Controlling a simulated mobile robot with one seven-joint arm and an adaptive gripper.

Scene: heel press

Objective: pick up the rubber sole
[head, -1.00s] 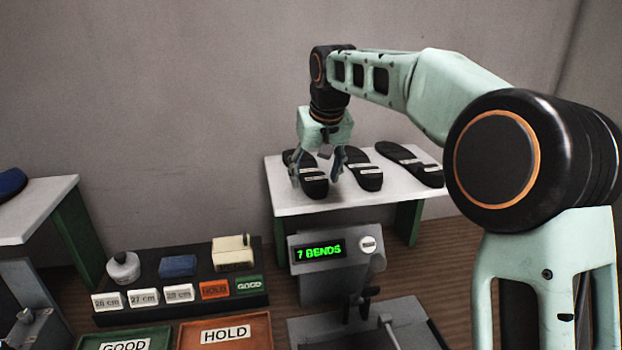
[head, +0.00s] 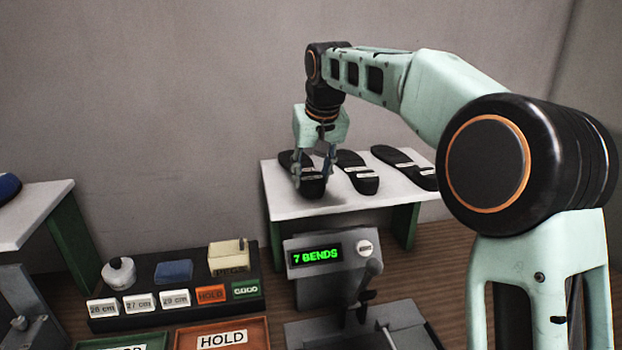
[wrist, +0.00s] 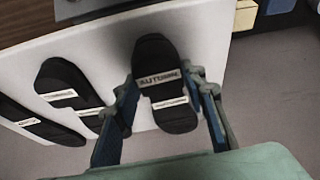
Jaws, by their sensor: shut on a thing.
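A black rubber sole (head: 312,189) with pale labels lies at the left of the white table (head: 282,204). In the wrist view the same sole (wrist: 153,52) has a label reading AUTUMN and a second label strip. My gripper (head: 314,177) points down over the sole and is shut on it, one finger at each long side. In the wrist view the blue finger pads of my gripper (wrist: 165,88) flank the sole's middle. The sole appears to be at table height; I cannot tell whether it is clear of the surface. The fingers hide part of its sides.
A middle sole (head: 358,174) and a right sole (head: 404,167) lie beside it. In front stands a grey press (head: 325,272) with a display reading 7 BENDS. A HOLD tray (head: 222,339) and a rack of labelled blocks (head: 182,310) are at front left.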

